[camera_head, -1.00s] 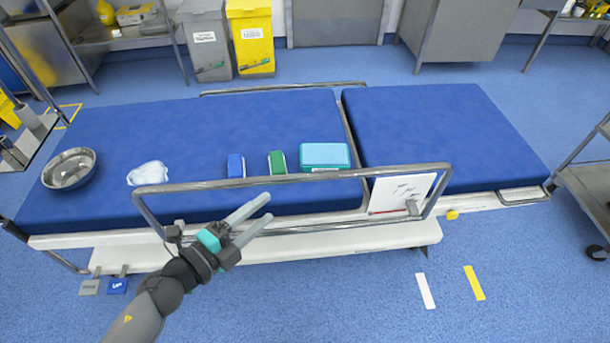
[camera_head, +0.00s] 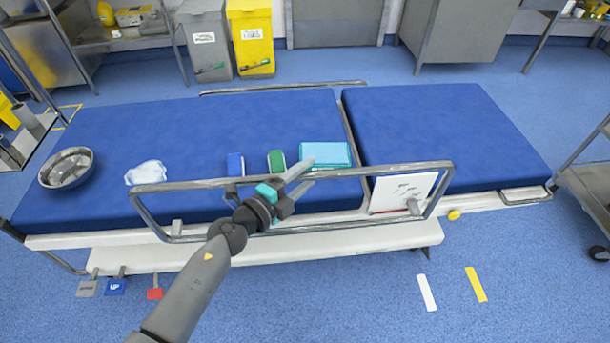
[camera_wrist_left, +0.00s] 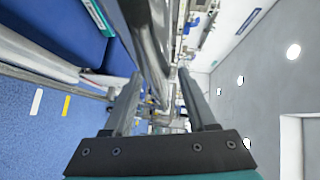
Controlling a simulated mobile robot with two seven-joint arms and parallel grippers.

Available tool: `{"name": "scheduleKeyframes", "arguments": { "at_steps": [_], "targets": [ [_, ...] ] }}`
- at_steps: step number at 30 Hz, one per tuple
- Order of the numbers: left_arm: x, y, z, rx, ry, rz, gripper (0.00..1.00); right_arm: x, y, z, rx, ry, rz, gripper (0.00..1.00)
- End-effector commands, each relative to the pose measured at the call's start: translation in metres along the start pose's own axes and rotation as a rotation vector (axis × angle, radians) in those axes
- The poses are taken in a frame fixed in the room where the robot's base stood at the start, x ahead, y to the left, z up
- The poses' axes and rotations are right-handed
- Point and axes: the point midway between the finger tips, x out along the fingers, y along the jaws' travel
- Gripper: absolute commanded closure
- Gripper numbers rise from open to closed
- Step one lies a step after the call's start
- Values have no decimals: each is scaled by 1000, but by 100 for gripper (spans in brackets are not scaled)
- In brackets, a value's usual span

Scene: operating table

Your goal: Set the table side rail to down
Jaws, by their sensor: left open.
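The near table side rail (camera_head: 400,168) is a metal loop standing raised along the near side of the blue operating table (camera_head: 450,130). My left gripper (camera_head: 312,172) is open, at the middle of the rail by its top bar, fingers pointing right and away. In the left wrist view a metal bar (camera_wrist_left: 150,50) runs lengthwise ahead of and between the fingertips (camera_wrist_left: 160,80). I cannot tell whether they touch it. A yellow knob (camera_head: 454,215) sits on the table's side by the rail's right end. My right gripper is not in view.
On the table are a steel bowl (camera_head: 66,168), white cloth (camera_head: 147,173), blue box (camera_head: 235,164), green box (camera_head: 277,161) and teal box (camera_head: 325,154). A white panel (camera_head: 400,190) is at the rail. Grey, blue and red pedals (camera_head: 155,294) lie below.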

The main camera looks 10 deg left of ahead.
Motion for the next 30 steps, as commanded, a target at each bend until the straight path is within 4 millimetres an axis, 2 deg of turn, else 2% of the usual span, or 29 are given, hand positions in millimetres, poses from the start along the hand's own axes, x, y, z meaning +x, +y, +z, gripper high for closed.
{"name": "scheduleKeyframes", "arguments": {
  "at_steps": [8,24,30],
  "targets": [
    [2,0,0,-1,0,0,43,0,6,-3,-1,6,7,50],
    [1,0,0,-1,0,0,100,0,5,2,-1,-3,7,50],
    [1,0,0,-1,0,0,100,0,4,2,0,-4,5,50]
  ]
}}
